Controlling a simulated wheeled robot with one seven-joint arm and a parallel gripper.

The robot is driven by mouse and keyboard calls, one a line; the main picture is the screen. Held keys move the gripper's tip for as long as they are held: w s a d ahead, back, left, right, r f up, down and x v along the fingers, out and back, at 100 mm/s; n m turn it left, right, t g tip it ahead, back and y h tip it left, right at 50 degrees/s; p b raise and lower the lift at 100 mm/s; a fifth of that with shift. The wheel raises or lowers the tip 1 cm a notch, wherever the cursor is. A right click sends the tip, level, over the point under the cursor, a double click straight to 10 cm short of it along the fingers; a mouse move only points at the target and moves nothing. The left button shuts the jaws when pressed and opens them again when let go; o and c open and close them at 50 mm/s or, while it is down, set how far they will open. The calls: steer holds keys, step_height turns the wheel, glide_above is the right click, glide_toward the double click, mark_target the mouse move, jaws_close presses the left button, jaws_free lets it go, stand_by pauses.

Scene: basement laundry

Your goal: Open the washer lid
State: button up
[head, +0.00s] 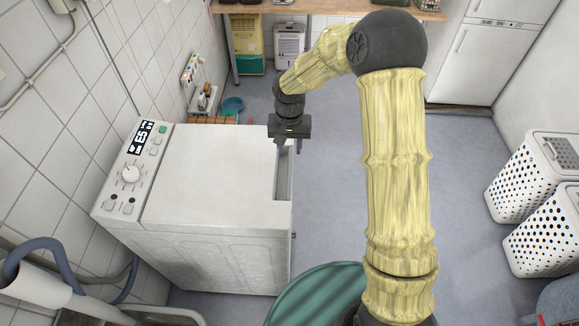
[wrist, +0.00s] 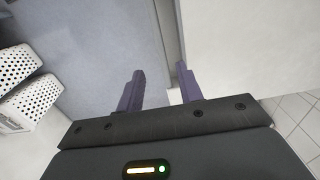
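The white washer (head: 205,255) stands at the left in the head view, with its control panel at its left side. Its lid (head: 205,175) lies flat and closed on top, with a recessed grip slot (head: 282,180) along its right edge. My gripper (head: 282,147) points down over the right edge of the lid, near the far end of the slot. In the wrist view my gripper (wrist: 160,88) has its two fingers apart with nothing between them, and the white lid (wrist: 250,45) fills the right side. Whether a finger touches the lid cannot be told.
Two white dotted laundry baskets (head: 535,170) stand at the right. A wooden table (head: 330,8) and a white fridge (head: 480,55) are at the back. A green round object (head: 318,295) is close in front, right of the washer. The grey floor (head: 335,200) between is clear.

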mark_target(290, 171)
step_height(290, 171, down, 11)
steer(key=shift+r+p, duration=0.15)
steer(key=shift+p, duration=0.65)
steer(key=shift+c, duration=0.5)
jaws_close()
